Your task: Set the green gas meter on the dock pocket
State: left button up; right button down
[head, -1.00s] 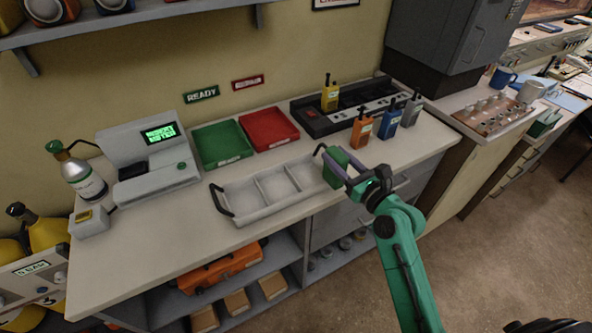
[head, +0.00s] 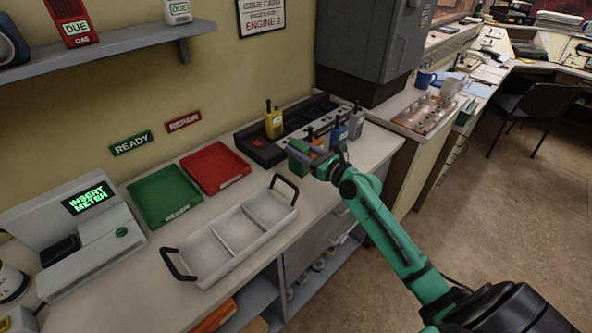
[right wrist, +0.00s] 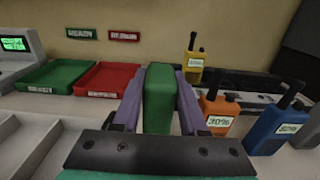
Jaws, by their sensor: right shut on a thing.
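The green gas meter (head: 296,166) is held upright in my right gripper (head: 304,156). In the right wrist view the green block (right wrist: 158,98) stands between the two purple fingers (right wrist: 158,108). In the head view it appears beyond the tray's right handle, in front of the charger rack. The dock (head: 95,255) is the pale grey console at the left, with a screen reading "INSERT METER". Its dark pocket (head: 59,250) looks empty. My left gripper is out of view.
A three-compartment tray (head: 232,241) with black handles lies between gripper and dock. Behind it are a green READY tray (head: 165,194) and red REPAIR tray (head: 215,168). A yellow meter (head: 274,123) stands in the black rack (head: 262,150); orange (right wrist: 219,110) and blue (right wrist: 268,130) meters stand close right.

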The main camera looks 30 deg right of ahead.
aim_at(306, 169)
notch_tip(306, 169, down, 5)
jog(key=b, duration=0.2)
jog(key=shift+w+f+b, duration=0.1)
jog(key=shift+f+b, duration=0.1)
jog(key=shift+b, duration=0.1)
jog(key=shift+f, duration=0.3)
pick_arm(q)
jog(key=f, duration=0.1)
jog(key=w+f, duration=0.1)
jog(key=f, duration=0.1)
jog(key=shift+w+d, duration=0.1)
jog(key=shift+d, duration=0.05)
pick_arm(e)
jog(key=shift+r, duration=0.1)
jog(key=shift+f, duration=0.2)
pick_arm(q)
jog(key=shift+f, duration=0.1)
pick_arm(e)
jog(key=shift+c, duration=2.2)
grip_release()
jog(key=shift+r, duration=0.1)
